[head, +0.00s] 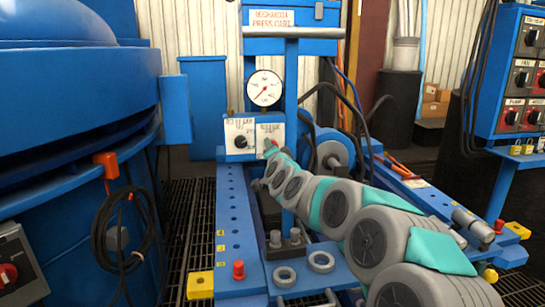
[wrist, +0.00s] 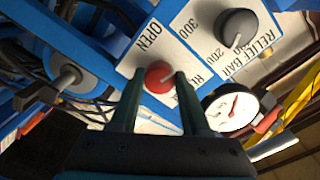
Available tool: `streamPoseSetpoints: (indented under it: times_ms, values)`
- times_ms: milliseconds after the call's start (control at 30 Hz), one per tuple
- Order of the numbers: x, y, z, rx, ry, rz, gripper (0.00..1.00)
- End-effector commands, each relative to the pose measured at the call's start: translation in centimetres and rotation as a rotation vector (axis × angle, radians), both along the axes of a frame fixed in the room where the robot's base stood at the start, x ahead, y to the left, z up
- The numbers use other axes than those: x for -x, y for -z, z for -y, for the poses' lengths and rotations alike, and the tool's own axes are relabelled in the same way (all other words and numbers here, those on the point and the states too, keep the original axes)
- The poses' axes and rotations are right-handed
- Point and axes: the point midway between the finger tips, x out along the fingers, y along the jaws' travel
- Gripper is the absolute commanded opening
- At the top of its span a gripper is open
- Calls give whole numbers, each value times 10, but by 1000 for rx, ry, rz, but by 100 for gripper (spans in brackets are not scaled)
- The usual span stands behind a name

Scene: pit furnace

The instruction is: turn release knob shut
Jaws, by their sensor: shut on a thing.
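The release knob (wrist: 160,76) is a round red knob with a pale pointer line, on a white plate (wrist: 140,52) marked OPEN. In the wrist view, my gripper (wrist: 159,78) has its two dark fingers on either side of the knob, shut on it. The pointer slants across the knob; the lettering on the plate's far end is partly hidden by a finger. In the head view, my gripper (head: 269,151) reaches the right plate (head: 270,128) on the press cart, and my arm partly hides the knob.
A round pressure gauge (head: 264,88) is above the plates. Blue cart rails and a motor (head: 335,152) flank my arm. A blue furnace (head: 75,85) stands at left.

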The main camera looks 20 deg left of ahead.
Motion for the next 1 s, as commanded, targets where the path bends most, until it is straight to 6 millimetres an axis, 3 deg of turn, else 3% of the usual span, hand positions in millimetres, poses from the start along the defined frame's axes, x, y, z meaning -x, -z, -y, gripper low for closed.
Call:
streamPoseSetpoints:
  times_ms: [1000]
  values:
    - [-1, 0, 1, -824, 1, -504, 0]
